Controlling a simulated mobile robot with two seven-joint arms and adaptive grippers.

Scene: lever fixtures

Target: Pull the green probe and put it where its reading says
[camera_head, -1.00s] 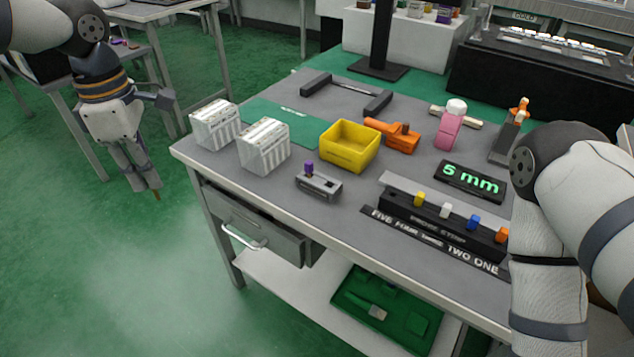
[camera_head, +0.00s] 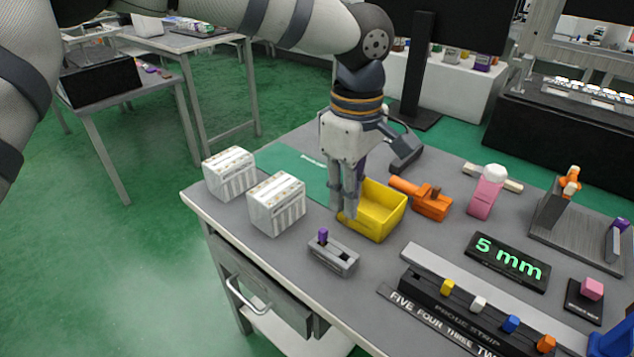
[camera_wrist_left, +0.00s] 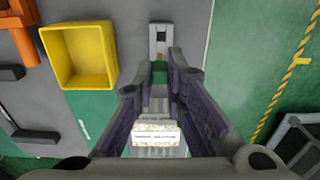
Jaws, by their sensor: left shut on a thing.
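My left gripper (camera_head: 346,207) hangs pointing down over the table, in front of the yellow bin's left side. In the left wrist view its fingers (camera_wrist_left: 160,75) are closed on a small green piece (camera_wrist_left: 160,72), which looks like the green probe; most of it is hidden. The black probe strip (camera_head: 470,318) holds yellow, white, blue and orange knobs and no green one. A label bar (camera_head: 440,328) with number words runs along its front. The display (camera_head: 507,262) reads "5 mm" in green. My right gripper is not in view.
The yellow bin (camera_head: 383,222) is beside the gripper. Two white boxes (camera_head: 277,204) stand left. A grey fixture (camera_head: 335,257) with a purple knob sits in front. An orange tool (camera_head: 432,203), a pink bottle (camera_head: 486,192) and a pink cube (camera_head: 592,288) stand right.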

